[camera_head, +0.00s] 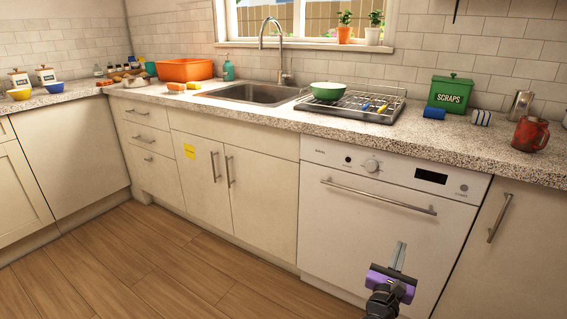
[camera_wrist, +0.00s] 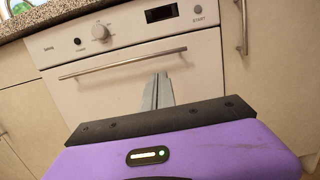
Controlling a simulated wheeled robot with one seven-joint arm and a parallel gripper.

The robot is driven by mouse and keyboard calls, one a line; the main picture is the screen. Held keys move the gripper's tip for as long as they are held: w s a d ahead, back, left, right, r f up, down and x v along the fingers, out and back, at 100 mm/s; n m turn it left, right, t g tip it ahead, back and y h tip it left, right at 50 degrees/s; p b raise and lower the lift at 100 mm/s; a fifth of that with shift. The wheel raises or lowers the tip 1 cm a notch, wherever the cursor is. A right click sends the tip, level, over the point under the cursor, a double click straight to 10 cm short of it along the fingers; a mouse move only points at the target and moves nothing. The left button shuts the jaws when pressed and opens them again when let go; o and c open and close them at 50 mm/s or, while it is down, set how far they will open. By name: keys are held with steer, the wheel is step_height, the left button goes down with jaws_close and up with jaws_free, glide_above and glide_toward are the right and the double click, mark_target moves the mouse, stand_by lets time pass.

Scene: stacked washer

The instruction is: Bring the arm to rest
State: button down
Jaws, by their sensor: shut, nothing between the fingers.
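My gripper (camera_head: 399,254) is in front of the white dishwasher (camera_head: 330,220), low down and below its handle bar. Its two grey fingers are together with nothing between them. In the wrist view my gripper (camera_wrist: 163,78) points at the dishwasher front (camera_wrist: 110,95), and the fingertips overlap the door below the handle (camera_wrist: 125,63). I cannot tell the exact gap between fingertips and door. The dishwasher door looks closed. My arm comes in from the bottom edge of the head view.
The speckled counter (camera_head: 270,118) runs above, with a sink (camera_head: 255,93), a drying rack (camera_head: 352,104), a green bowl (camera_head: 327,91), a green scraps bin (camera_head: 451,93) and a red mug (camera_head: 530,134). Closed cabinets flank the dishwasher. The wooden floor (camera_head: 120,265) is clear at left.

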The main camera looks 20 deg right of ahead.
steer(key=a+r+n+t+y, duration=0.1)
steer(key=a+r+n+t, duration=0.4)
steer(key=n, duration=0.6)
steer(key=s+a+r+n+t+y, duration=0.25)
steer(key=s+a+n+y, duration=0.3)
steer(key=n, duration=0.75)
steer(key=s+a+f+n+g+y, duration=0.1)
steer(key=s+a+f+n+y, duration=0.15)
steer(key=s+a+n, duration=0.65)
steer(key=s+a+f+n+g+y, duration=0.15)
steer(key=s+a+n+y, duration=0.35)
steer(key=s, duration=0.8)
steer(key=s+a+f+n+g+y, duration=0.15)
steer(key=s+a+n, duration=0.35)
steer(key=s+n, duration=0.5)
step_height(320, 180, up, 21)
steer(key=s+m+p, duration=0.1)
steer(key=p, duration=1.9)
steer(key=shift+s+m+g, duration=0.3)
steer(key=shift+g, duration=0.05)
